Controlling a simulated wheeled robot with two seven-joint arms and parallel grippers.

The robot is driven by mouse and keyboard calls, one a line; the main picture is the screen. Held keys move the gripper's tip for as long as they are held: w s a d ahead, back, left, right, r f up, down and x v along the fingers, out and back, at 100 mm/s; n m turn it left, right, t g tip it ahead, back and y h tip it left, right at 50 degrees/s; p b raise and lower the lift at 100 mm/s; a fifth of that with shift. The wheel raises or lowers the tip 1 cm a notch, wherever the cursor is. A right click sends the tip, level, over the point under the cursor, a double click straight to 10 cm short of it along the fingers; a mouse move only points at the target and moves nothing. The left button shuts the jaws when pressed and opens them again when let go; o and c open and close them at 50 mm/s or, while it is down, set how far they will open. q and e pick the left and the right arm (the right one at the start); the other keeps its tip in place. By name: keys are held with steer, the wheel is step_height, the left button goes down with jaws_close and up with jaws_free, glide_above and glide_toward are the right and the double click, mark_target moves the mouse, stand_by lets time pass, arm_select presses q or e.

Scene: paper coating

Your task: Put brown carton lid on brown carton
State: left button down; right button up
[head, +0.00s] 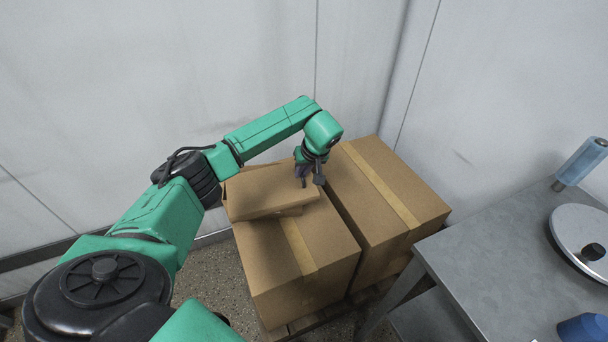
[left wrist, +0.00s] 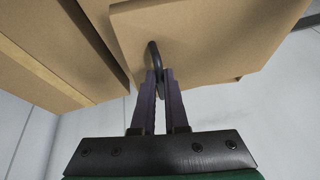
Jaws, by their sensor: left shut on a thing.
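The brown carton lid (head: 268,192) is a flat brown box-like piece with a black loop handle (left wrist: 154,58), seen in the left wrist view. My left gripper (head: 309,180) is shut on this handle at the lid's right end; it also shows in the left wrist view (left wrist: 160,85). The lid is over the left large box. A sliver of another brown piece (head: 291,212), perhaps the brown carton, shows under the lid's front edge, turned a little from it. The rest of it is hidden, and I cannot tell whether the two touch. My right gripper is out of view.
Two large taped cardboard boxes, a left one (head: 277,271) and a right one (head: 405,186), stand side by side on a pallet against pale walls. A grey metal table (head: 475,255) at right holds a round white device (head: 583,232) and a blue roll (head: 582,162).

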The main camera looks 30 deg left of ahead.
mark_target(291, 166)
arm_select(q)
steer(key=shift+m+t, duration=0.3)
steer(key=shift+m, duration=0.6)
steer(key=shift+w+a+b, duration=0.6)
steer(key=shift+w+a, duration=0.05)
steer(key=shift+a, duration=0.5)
steer(key=shift+w+a+b, duration=0.55)
steer(key=shift+w+a, duration=0.1)
steer(key=shift+a, duration=0.45)
steer(key=shift+w+a+b, duration=0.6)
steer(key=shift+w+a, duration=0.05)
steer(key=shift+a, duration=0.5)
steer(key=shift+s+d+r+p, duration=0.15)
steer(key=shift+s+d+p, duration=0.25)
steer(key=shift+p, duration=0.4)
steer(key=shift+s+d+p, duration=0.25)
steer(key=shift+s+p, duration=0.3)
steer(key=shift+p, duration=0.05)
steer(key=shift+s+d, duration=0.1)
steer(key=shift+d, duration=0.1)
